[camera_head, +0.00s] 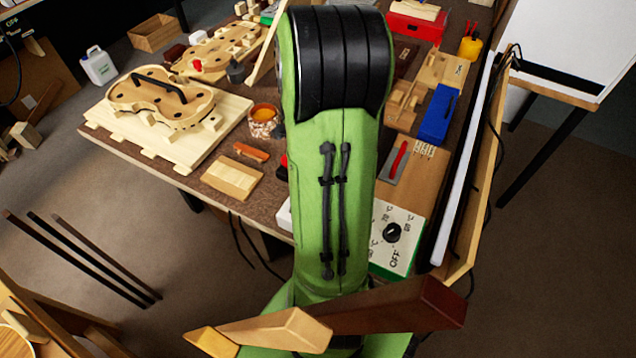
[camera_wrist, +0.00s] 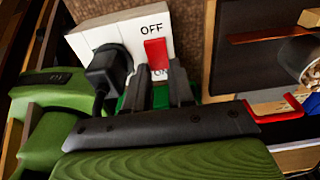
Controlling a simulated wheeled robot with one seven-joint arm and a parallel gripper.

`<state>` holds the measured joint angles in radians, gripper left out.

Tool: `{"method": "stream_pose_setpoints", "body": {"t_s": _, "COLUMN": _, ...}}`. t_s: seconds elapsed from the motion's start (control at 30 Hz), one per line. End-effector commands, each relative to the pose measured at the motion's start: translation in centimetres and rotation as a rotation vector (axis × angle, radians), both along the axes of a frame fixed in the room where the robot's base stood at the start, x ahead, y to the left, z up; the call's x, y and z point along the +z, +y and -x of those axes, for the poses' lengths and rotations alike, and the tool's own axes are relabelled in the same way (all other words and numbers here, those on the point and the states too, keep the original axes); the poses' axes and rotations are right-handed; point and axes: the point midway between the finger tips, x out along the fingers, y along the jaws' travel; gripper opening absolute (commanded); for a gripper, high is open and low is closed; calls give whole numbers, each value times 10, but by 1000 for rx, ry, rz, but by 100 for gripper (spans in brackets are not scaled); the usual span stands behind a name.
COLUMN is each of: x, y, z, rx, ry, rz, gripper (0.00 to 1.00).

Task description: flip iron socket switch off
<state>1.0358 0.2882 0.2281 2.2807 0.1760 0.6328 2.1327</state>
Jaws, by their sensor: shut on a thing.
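The iron socket is a white block (camera_wrist: 93,35) in the wrist view, with OFF printed above its red switch (camera_wrist: 155,53) and ON below. A black plug (camera_wrist: 104,70) sits in the socket just left of the switch. My gripper (camera_wrist: 160,80) is at the switch, its two dark fingers on either side of the switch's lower end, near ON. It is shut on the red switch. The fingers partly cover the ON label. In the head view my green arm hides the gripper and the switch.
In the head view, a white panel with a black dial (camera_head: 392,232) is right of my arm. A wood block (camera_head: 233,178) and a violin body (camera_head: 160,98) are to the left. A blue box (camera_head: 438,115) and a red-handled tool (camera_head: 398,160) are to the right.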

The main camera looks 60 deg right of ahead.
Motion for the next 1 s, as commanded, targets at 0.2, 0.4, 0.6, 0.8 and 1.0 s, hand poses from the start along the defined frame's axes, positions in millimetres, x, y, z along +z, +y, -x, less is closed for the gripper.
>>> {"method": "stream_pose_setpoints", "body": {"t_s": 0.2, "x": 2, "y": 1, "z": -5, "rx": 4, "ry": 142, "rz": 11, "gripper": 0}}
{"method": "stream_pose_setpoints", "body": {"t_s": 0.4, "x": 2, "y": 1, "z": -5, "rx": -2, "ry": 163, "rz": 15, "gripper": 0}}
{"method": "stream_pose_setpoints", "body": {"t_s": 0.6, "x": 2, "y": 1, "z": -5, "rx": -1, "ry": 161, "rz": 15, "gripper": 29}}
{"method": "stream_pose_setpoints", "body": {"t_s": 0.8, "x": 2, "y": 1, "z": -5, "rx": -1, "ry": 161, "rz": 15, "gripper": 34}}
{"method": "stream_pose_setpoints", "body": {"t_s": 1.0, "x": 13, "y": 1, "z": -8, "rx": -1, "ry": 159, "rz": 17, "gripper": 34}}
